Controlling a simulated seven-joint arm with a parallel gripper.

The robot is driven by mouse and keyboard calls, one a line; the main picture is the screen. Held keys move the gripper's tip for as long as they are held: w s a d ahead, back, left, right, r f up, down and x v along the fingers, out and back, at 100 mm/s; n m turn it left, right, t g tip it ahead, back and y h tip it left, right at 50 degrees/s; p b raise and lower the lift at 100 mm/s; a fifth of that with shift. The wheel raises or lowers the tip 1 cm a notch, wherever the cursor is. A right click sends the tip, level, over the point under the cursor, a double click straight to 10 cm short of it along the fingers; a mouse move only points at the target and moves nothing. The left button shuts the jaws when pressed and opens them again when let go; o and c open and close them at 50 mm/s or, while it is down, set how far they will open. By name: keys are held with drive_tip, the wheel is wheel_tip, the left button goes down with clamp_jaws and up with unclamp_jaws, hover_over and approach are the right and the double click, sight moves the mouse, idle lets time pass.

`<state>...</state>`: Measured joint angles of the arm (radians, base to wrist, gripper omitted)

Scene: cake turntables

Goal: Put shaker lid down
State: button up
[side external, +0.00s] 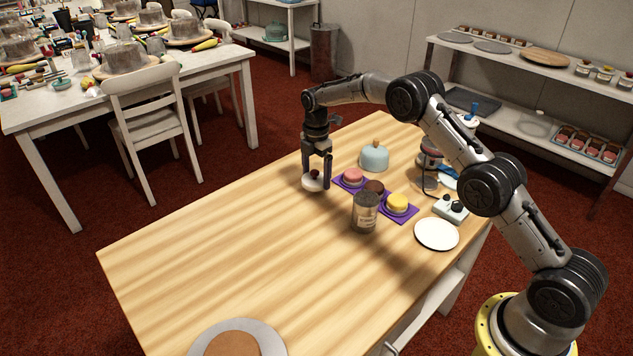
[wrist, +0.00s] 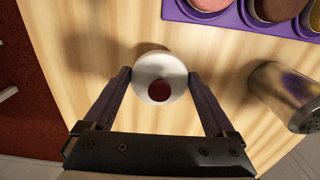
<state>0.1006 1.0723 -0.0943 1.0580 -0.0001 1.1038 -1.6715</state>
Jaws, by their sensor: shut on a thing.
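The shaker lid, a white disc with a dark red knob (side external: 313,184), is between the fingers of my gripper (side external: 316,179) near the far-left edge of the wooden table. In the wrist view the lid (wrist: 148,70) lies between the two fingertips of my gripper (wrist: 159,78), knob towards the camera. The gripper is shut on it. The lid is at or just above the tabletop; I cannot tell whether it touches. The metal shaker (side external: 364,213) stands upright to the right and nearer the camera. It also shows at the right of the wrist view (wrist: 278,88).
A purple tray (side external: 404,213) with pink, brown and yellow round cakes lies right of my gripper. A pale blue dome (side external: 374,157) stands behind it. A white plate (side external: 436,234) and a white control box (side external: 450,208) are further right.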

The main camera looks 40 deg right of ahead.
sight(317, 182)
drive_tip(key=shift+f, duration=1.35)
drive_tip(key=shift+f, duration=0.1)
drive_tip(key=o, duration=1)
